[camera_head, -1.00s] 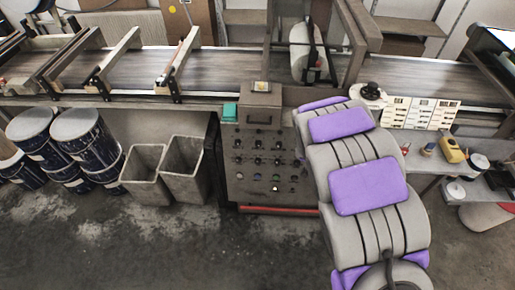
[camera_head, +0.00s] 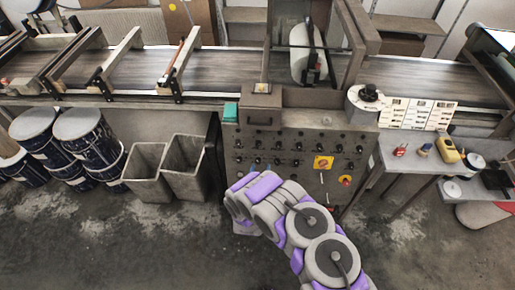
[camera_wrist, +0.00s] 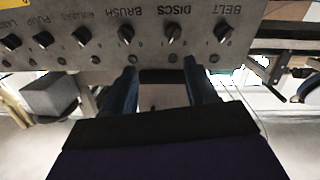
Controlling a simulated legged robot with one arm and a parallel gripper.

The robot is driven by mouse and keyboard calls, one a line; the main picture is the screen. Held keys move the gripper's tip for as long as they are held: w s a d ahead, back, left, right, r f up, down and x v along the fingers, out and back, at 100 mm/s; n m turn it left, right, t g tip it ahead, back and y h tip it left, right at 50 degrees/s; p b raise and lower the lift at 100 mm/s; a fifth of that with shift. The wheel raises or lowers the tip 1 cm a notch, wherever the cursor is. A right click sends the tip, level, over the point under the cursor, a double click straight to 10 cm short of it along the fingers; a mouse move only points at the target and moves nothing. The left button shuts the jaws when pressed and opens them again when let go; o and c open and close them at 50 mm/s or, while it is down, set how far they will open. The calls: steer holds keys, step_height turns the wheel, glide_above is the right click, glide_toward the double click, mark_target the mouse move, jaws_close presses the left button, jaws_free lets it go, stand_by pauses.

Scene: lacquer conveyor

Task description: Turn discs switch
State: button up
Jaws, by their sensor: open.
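The DISCS switch (camera_wrist: 173,35) is a black rotary knob below its label in the wrist view, which shows the panel upside down. The BELT knob (camera_wrist: 222,31) is to its right and the BRUSH knob (camera_wrist: 126,33) to its left. My gripper (camera_wrist: 165,84) is open and empty, its two dark fingers pointing at the panel's edge around the DISCS column. The fingers appear apart from the knob. The control panel (camera_head: 294,130) stands under the conveyor in the head view, with my arm in front of its lower left; the fingers are hidden there.
Grey bins (camera_head: 184,168) and blue drums (camera_head: 84,138) stand at left. A side table (camera_head: 408,165) with small items is at right. Floor between is clear.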

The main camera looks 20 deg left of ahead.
steer(key=t, duration=0.1)
glide_toward(258, 147)
steer(key=shift+n+y, duration=0.3)
steer(key=shift+b+x, duration=1.95)
steer(key=shift+x, duration=2.55)
steer(key=shift+d+f, duration=0.1)
steer(key=shift+d, duration=0.1)
steer(key=shift+c, duration=0.3)
steer(key=c, duration=1)
